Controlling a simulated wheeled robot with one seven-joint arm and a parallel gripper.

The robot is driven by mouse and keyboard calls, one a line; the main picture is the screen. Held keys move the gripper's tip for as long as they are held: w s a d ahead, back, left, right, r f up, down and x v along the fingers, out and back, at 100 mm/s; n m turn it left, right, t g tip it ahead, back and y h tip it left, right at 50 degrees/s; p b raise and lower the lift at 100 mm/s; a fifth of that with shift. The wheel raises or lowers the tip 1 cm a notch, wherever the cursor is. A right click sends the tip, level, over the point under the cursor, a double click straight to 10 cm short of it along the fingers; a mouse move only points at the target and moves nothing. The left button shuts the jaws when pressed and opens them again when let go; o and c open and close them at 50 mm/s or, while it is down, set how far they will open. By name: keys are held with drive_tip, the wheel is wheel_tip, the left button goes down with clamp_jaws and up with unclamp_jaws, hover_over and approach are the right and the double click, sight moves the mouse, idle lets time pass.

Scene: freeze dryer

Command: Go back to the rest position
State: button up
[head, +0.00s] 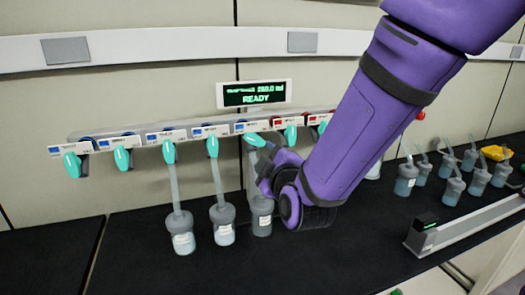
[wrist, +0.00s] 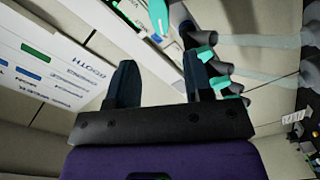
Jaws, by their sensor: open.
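My gripper (wrist: 162,74) is open in the wrist view, with its two dark fingers apart and nothing visible between them. A teal valve handle (wrist: 158,18) and a white valve label panel lie beyond the fingertips. In the head view my purple arm reaches down from the upper right. Its wrist is close in front of the valve manifold (head: 140,130), near the third hanging flask (head: 262,222), and the fingers are largely hidden there. I cannot tell whether they touch a valve.
Two more flasks hang at the left, one (head: 183,240) beside another (head: 222,232). A display (head: 253,94) reads READY. Several loose flasks (head: 405,180) and a yellow item (head: 495,153) stand at the right. A long grey device (head: 465,225) lies in front. The black bench (head: 140,260) is clear at left.

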drive_tip(key=s+d+r+m+g+h, duration=0.1)
drive_tip(key=s+d+r+m+g, duration=0.25)
drive_tip(key=d, duration=0.35)
drive_tip(key=s+d+r+m+g+h, duration=0.1)
drive_tip(key=s+d+r+m+g, duration=0.2)
drive_tip(key=d, duration=0.5)
drive_tip(key=s+d+r+m+g+h, duration=0.1)
drive_tip(key=s+d+m, duration=0.3)
drive_tip(key=s, duration=0.4)
drive_tip(key=s+d+m+g+h, duration=0.2)
drive_tip(key=s+d+m+g, duration=0.2)
drive_tip(key=s+d, duration=0.3)
drive_tip(key=shift+s+r+m, duration=0.35)
drive_tip(key=shift+s, duration=0.85)
